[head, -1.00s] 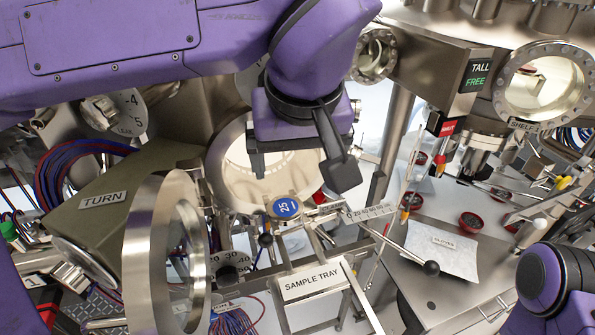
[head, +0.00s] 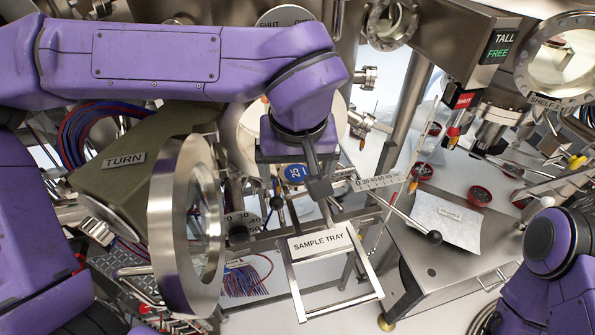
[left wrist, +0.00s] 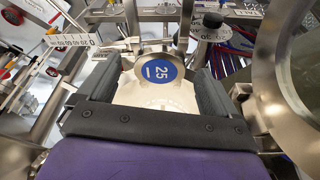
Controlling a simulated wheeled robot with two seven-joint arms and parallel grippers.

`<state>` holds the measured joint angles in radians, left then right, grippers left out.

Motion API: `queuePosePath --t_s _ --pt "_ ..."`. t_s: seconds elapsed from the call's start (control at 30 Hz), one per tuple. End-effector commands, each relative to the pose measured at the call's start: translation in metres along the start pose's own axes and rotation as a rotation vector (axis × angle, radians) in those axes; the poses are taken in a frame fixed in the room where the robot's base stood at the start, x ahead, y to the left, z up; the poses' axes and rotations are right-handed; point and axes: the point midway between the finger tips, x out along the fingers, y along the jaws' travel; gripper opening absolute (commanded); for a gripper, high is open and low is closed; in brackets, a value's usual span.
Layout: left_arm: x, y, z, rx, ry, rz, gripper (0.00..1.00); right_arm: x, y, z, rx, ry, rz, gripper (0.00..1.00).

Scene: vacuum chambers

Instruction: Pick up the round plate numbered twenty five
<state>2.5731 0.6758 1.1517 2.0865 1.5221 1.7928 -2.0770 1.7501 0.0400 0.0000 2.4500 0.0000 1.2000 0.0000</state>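The round plate numbered 25 (head: 295,172) has a blue face with white digits and a metal rim. It stands at the far end of the sample tray frame (head: 292,275), under my left gripper (head: 299,189). In the left wrist view the plate (left wrist: 158,70) faces the camera between the two dark fingers of the left gripper (left wrist: 153,80). The fingers are apart, with a gap on both sides of the plate. In the head view the gripper partly hides the plate. My right gripper is out of view; only part of my right arm shows at lower right.
A round metal door with a window (head: 160,235) stands open left of the tray. A ball-ended rod (head: 434,237) and a scale bar (head: 378,182) lie close on the right. A bench with a paper sheet (head: 447,222) and red-rimmed dishes (head: 478,197) is further right.

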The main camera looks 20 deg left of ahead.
Motion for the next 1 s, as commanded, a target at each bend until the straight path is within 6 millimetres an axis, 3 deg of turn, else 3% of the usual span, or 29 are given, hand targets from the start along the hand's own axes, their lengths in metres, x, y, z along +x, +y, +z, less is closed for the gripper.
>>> queuePosePath --t_s 0.03,0.2,0.23,0.47,0.63,0.73,0.97,1.0 --pt "0.000 0.000 0.000 0.000 0.000 0.000 0.79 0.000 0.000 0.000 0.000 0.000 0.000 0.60" --pt "0.000 0.000 0.000 -0.001 0.000 0.000 0.24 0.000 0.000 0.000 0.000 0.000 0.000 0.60" --pt "0.000 0.000 0.000 -0.001 0.000 0.000 0.21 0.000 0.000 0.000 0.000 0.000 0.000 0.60" --pt "-0.001 0.000 0.000 -0.001 0.001 0.000 0.21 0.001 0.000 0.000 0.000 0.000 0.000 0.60" --pt "-0.013 0.000 -0.004 -0.004 0.004 0.003 0.21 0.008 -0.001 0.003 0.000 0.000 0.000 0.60" --pt "-0.034 0.001 -0.006 -0.004 0.006 0.003 0.21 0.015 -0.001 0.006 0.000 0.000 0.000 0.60" --pt "-0.103 0.007 0.026 -0.001 0.006 0.004 0.21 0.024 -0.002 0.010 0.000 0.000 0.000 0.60" --pt "-0.109 0.008 0.038 0.000 0.007 0.002 0.21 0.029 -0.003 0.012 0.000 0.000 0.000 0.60"
